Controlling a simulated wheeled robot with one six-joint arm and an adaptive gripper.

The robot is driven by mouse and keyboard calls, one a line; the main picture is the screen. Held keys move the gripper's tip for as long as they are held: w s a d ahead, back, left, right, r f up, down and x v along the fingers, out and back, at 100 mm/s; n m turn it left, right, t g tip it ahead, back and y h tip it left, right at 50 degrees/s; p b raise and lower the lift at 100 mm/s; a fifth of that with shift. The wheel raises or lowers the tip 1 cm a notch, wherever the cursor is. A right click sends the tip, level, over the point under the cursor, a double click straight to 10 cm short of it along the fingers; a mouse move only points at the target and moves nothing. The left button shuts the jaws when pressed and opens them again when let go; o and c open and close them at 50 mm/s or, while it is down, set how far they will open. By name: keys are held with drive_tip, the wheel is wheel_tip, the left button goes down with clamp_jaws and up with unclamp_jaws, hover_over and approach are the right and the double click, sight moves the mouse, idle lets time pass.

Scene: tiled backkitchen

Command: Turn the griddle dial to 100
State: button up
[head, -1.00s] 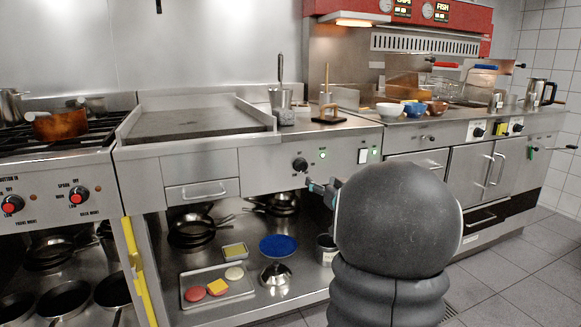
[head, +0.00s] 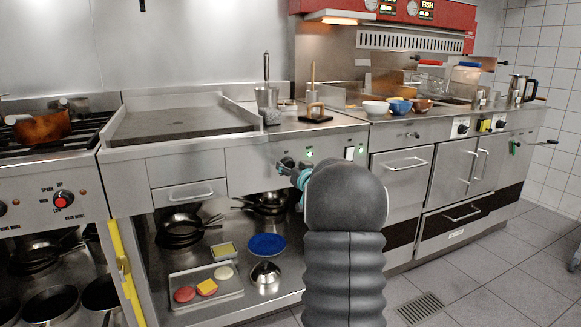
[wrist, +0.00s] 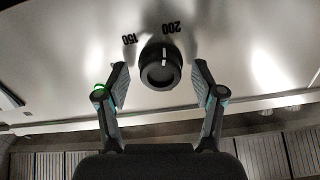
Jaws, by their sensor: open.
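The griddle dial (wrist: 160,68) is a round black knob with a white mark, on the steel front panel. In the wrist view it sits between the two fingertips of my gripper (wrist: 160,76), with a gap on each side. My gripper is open and empty. The numbers 150 and 200 show upside down around the dial; its mark points up in the picture, close to 200. The number 100 is not visible. In the head view my gripper (head: 292,174) is in front of the dial (head: 286,162), partly hiding it. The griddle (head: 172,122) is up and left.
A green light (head: 309,154) and a white switch (head: 349,153) are right of the dial. A drawer (head: 188,194) is to the left. The open shelf below holds pans (head: 180,230), a blue plate (head: 266,244) and a tray (head: 207,304).

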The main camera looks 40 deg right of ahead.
drive_tip(key=shift+w, duration=0.2)
drive_tip(key=c, duration=1.1)
drive_tip(key=shift+c, duration=0.2)
